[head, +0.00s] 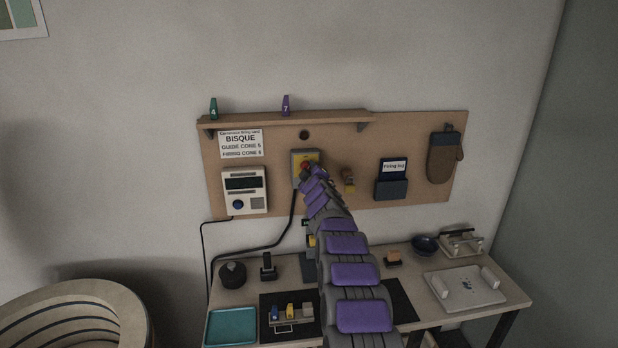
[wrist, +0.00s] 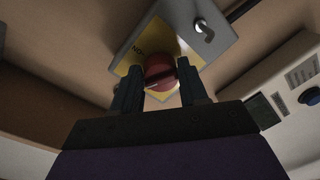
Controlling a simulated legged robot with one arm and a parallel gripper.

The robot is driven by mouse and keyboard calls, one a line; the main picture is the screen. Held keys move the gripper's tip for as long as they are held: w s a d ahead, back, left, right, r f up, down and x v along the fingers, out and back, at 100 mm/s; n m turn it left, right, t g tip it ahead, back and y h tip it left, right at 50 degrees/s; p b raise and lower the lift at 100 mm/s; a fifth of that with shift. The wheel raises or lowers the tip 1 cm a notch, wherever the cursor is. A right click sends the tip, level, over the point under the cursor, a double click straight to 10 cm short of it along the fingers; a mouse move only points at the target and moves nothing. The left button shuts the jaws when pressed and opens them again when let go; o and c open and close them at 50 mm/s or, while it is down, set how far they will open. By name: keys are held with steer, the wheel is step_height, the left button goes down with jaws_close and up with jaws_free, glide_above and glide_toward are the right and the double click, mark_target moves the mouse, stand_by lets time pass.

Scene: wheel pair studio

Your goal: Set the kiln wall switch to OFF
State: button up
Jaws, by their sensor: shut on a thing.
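The kiln wall switch (head: 298,180) is a grey box with a yellow plate and a red knob, mounted on the brown wall board. In the wrist view the switch box (wrist: 222,42) is tilted, with a red rotary knob (wrist: 160,70) on its yellow face. My gripper (wrist: 162,88) has its two dark fingers on either side of the red knob, shut on it. In the head view my gripper (head: 307,169) covers part of the switch. A label by the knob is partly visible; I cannot tell the setting.
A white controller (head: 258,202) with a dark display and blue button hangs left of the switch. A shelf (head: 330,118) runs above. A firing log pocket (head: 391,188) and mitt (head: 440,162) hang to the right. The bench below holds a teal tray (head: 231,327) and small items.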

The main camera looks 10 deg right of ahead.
steer(key=n+b, duration=0.2)
steer(key=n, duration=0.3)
steer(key=shift+r+h, duration=0.15)
steer(key=shift+h, duration=0.15)
steer(key=shift+a, duration=0.15)
steer(key=o, duration=1)
steer(key=shift+w+a, duration=0.1)
steer(key=shift+o, duration=0.2)
